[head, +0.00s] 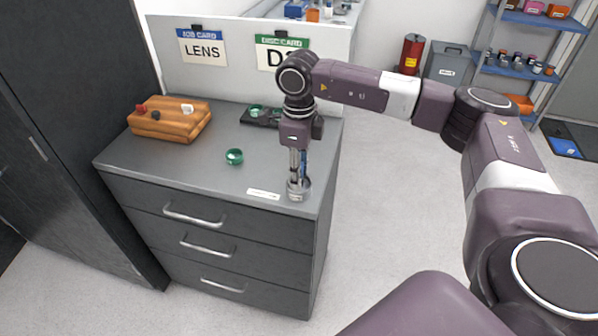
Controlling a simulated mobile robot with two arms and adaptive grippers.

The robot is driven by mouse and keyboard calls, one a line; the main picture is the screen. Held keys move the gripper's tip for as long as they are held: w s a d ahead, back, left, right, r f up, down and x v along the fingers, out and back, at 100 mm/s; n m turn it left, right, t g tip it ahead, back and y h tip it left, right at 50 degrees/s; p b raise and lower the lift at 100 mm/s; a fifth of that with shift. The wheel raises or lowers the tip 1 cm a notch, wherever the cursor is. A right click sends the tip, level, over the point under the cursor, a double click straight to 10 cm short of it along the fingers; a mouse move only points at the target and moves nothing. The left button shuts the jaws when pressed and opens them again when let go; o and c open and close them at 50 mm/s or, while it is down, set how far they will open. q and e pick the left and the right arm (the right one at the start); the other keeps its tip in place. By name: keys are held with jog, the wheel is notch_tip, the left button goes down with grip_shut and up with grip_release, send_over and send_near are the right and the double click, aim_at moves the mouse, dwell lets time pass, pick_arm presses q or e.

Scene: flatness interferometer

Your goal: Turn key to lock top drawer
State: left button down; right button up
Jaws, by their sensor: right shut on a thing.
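The grey drawer cabinet (130,161) stands in the middle left with its drawers shut. The top drawer (240,213) is flush with the front and has a silver handle. My right gripper (298,183) points straight down at the front right corner of the cabinet top. It is shut on the key at a small round metal lock piece (297,195). The key itself is mostly hidden by the fingers, so its turn angle cannot be told. My left gripper is not in view.
A small white label (263,194) lies left of the lock. A green glass disc (234,156), a wooden block with small pieces (172,124) and a black holder with green discs (262,117) are on the top. A white panel with cards stands behind.

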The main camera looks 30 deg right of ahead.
jog(key=shift+f, duration=0.1)
dwell(0.3)
jog(key=shift+n+b, duration=0.4)
jog(key=shift+n, duration=1.4)
jog(key=shift+n, duration=0.5)
jog(key=shift+n+b, duration=0.4)
jog(key=shift+n, duration=0.8)
jog(key=shift+n+b, duration=0.3)
jog(key=shift+n, duration=1.4)
